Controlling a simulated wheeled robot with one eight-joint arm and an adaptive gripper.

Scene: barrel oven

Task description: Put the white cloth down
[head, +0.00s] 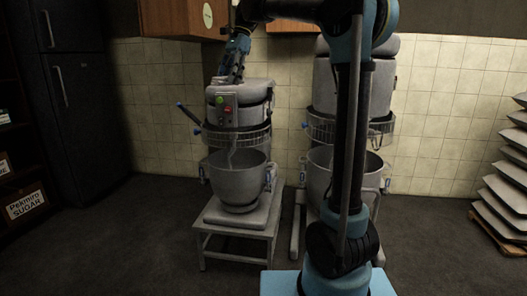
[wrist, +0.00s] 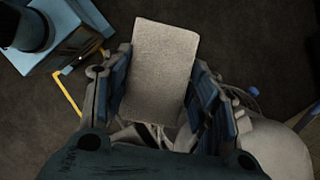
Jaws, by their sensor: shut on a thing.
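The white cloth (wrist: 163,65) shows in the wrist view as a pale, rough-textured rectangle between the two finger pads. My gripper (wrist: 161,90) is shut on it, with a blue pad on each side. In the head view my gripper (head: 236,62) points down beside the top of the left mixer, at the left end of my raised arm. I cannot make out the cloth in the head view. Whether the gripper touches the mixer, I cannot tell.
The left mixer (head: 238,92) stands on a low metal table (head: 222,249), its bowl (head: 237,180) below a wire guard. A second mixer (head: 380,85) is partly behind my arm. Stacked sacks (head: 500,190) stand at right, a dark refrigerator (head: 70,120) at left. Open floor lies in front.

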